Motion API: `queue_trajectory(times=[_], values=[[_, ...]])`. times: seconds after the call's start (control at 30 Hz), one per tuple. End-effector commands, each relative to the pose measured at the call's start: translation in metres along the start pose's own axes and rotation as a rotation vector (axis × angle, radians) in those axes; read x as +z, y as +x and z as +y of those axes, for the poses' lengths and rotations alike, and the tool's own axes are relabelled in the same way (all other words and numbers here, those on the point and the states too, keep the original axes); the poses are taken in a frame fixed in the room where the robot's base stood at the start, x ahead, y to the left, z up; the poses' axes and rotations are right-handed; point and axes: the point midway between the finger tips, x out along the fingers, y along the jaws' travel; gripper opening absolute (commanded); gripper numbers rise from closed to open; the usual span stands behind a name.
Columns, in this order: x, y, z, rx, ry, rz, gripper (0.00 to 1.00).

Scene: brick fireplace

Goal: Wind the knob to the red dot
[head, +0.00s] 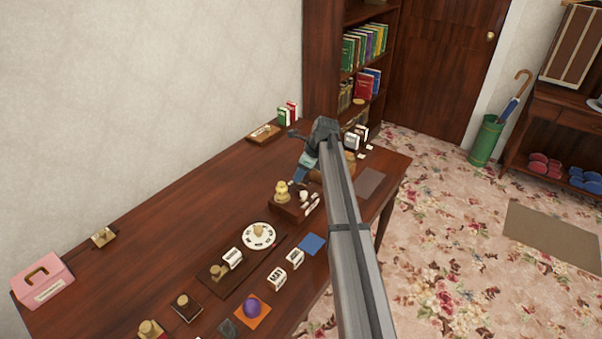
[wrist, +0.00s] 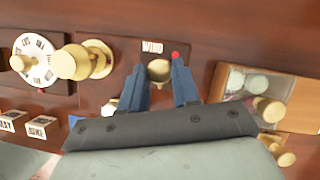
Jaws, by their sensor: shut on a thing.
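The brass winding knob (wrist: 158,69) sits between my gripper's two blue fingers (wrist: 160,76) in the wrist view. My gripper is shut on it. A white label reading WIND (wrist: 152,47) lies just above the knob on a dark wooden base (wrist: 121,47). The red dot (wrist: 176,55) is up and right of the knob, close to the tip of the right finger. In the head view my gripper (head: 301,179) is over the right part of the table, and the knob cannot be made out there. Any pointer mark on the knob is not clear.
A large stepped brass knob (wrist: 75,62) stands left of my fingers on the same base. A wooden tray (wrist: 300,105) with round pieces lies to the right. Blocks and a blue square (head: 312,244) lie near the table's front.

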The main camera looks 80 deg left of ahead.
Motion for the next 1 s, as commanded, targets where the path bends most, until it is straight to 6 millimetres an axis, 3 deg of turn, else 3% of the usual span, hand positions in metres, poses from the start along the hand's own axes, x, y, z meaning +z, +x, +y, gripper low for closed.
queue_trajectory(times=[0.27,1.0], values=[[0.0007,0.0004,-0.0036,0.064,-0.152,0.0,0.0],[0.0039,0.0016,-0.0088,0.331,-0.798,-0.001,0.0]])
